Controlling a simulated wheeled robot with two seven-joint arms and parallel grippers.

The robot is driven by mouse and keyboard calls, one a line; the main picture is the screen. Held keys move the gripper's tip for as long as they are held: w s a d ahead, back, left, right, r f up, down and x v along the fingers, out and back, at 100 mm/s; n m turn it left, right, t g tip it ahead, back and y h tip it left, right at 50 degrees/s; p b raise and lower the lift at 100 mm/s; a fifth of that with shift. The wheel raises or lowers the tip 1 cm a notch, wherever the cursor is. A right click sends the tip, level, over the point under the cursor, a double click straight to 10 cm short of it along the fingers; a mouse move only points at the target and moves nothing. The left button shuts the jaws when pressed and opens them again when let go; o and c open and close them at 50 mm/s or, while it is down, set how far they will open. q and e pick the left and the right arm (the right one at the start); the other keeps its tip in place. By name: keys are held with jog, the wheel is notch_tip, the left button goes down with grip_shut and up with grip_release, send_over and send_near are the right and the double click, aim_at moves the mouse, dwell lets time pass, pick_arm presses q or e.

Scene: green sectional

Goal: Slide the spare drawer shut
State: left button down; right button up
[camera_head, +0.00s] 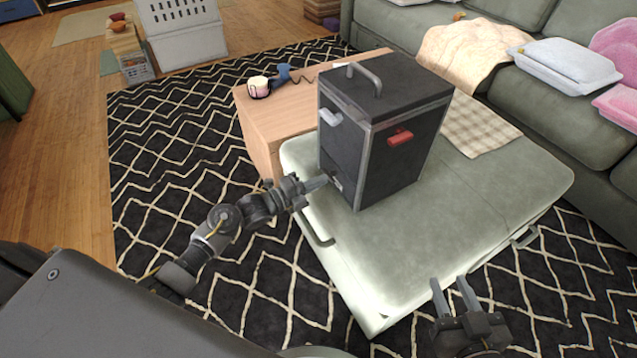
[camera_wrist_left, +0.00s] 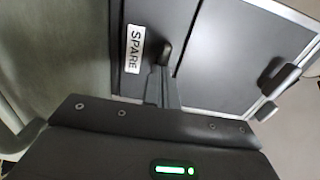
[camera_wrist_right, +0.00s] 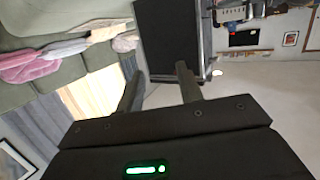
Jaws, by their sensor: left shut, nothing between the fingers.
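A dark box-shaped cabinet (camera_head: 345,150) with grey metal edges stands on the green ottoman. The spare drawer's front (camera_wrist_left: 190,12) carries a white "SPARE" label (camera_wrist_left: 135,48) low on the cabinet's left face. A small black knob (camera_wrist_left: 166,50) is beside the label. My left gripper (camera_head: 327,181) is shut and empty, its tips at the lower part of that face; in the left wrist view its fingers (camera_wrist_left: 163,75) are at the knob, contact unclear. How far the drawer stands out cannot be told. My right gripper (camera_head: 451,284) is open and empty near the ottoman's front edge.
The cabinet has a grey upper handle (camera_head: 330,117), a red handle (camera_head: 400,137) on another face, and a top handle (camera_head: 366,78). The ottoman (camera_head: 470,220) is clear in front.

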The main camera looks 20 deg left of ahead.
pick_arm(q)
jog(key=shift+d, duration=0.1)
